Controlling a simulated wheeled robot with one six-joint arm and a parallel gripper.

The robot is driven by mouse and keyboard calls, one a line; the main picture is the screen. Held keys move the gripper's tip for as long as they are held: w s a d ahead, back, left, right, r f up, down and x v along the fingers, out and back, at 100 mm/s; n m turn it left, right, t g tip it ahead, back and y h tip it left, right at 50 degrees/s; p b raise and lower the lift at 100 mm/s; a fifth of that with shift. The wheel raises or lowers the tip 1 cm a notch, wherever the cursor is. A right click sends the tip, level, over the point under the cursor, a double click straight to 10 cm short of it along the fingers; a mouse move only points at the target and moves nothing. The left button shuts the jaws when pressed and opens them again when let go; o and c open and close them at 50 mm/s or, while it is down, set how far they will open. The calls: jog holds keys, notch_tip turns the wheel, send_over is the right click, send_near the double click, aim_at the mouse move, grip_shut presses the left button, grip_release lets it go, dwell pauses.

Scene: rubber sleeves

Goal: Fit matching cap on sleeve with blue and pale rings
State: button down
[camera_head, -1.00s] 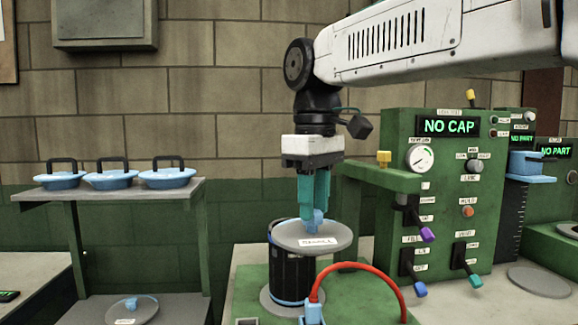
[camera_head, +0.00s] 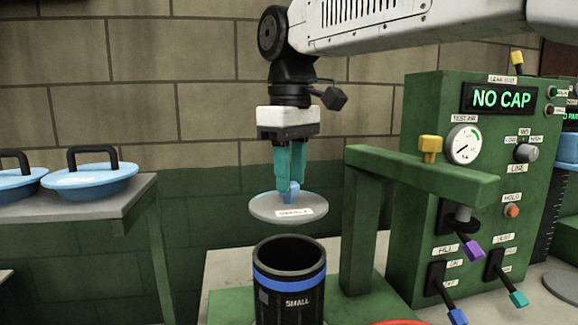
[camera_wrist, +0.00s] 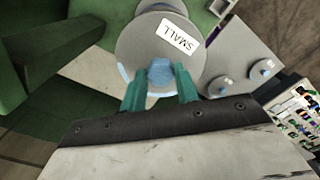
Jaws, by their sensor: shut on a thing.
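My gripper (camera_head: 290,188) is shut on the blue knob of a grey disc cap (camera_head: 262,210). The cap hangs level above the open sleeve (camera_head: 290,300), with a clear gap between them. The sleeve is a black cylinder, upright, with a blue ring below its rim and a label reading SMALL. I see no pale ring on its visible part; its base is out of frame. In the wrist view, the cap (camera_wrist: 135,42) carries a label reading SMALL, and my teal fingertips (camera_wrist: 160,80) close on its knob.
A green test stand (camera_head: 425,250) with a NO CAP display (camera_head: 502,98) stands at right; its arm (camera_head: 420,178) reaches close beside the cap. Blue lids (camera_head: 90,185) sit on a shelf at left.

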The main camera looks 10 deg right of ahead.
aim_at(289, 203)
jog(key=shift+s+a+f, duration=0.1)
jog(key=shift+a+f, duration=0.05)
jog(key=shift+f, duration=3.6)
jog(key=c, duration=1)
grip_release()
jog(key=shift+o, duration=0.2)
